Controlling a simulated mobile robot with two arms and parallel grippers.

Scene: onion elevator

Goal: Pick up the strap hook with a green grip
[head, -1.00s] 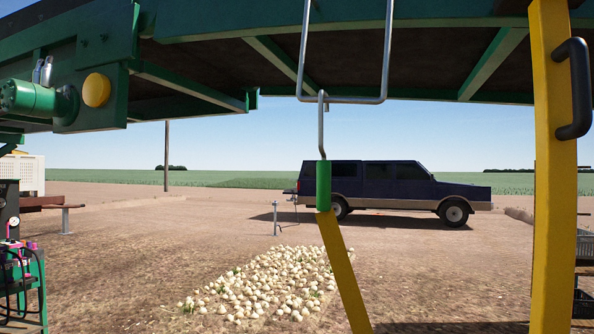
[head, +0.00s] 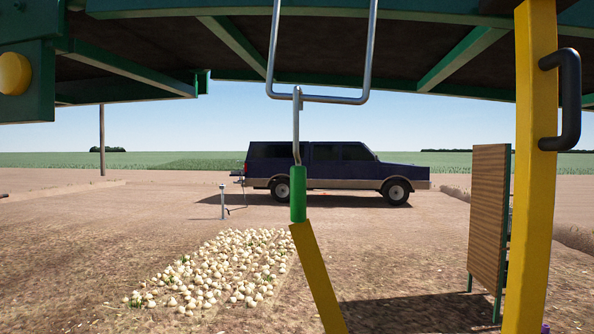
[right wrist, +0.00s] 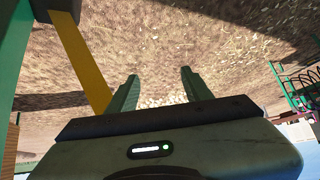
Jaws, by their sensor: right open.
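The strap hook hangs near the middle of the head view. Its bent metal hook (head: 297,130) meets the lower bar of a U-shaped metal loop (head: 368,60). Below it is the green grip (head: 298,194), and a yellow strap (head: 318,275) slants down to the right from the grip. My right gripper (right wrist: 160,73) shows only in the right wrist view. Its two green fingers are apart with nothing between them, over bare ground. A yellow bar or strap (right wrist: 82,60) lies left of the fingers; I cannot tell which. My left gripper is in neither view.
A yellow post (head: 533,170) with a black handle (head: 570,98) stands at the right. A wooden board (head: 489,215) is just left of it. Green beams (head: 465,58) run overhead. A heap of onions (head: 220,268) lies on the ground, with a dark blue vehicle (head: 325,170) behind.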

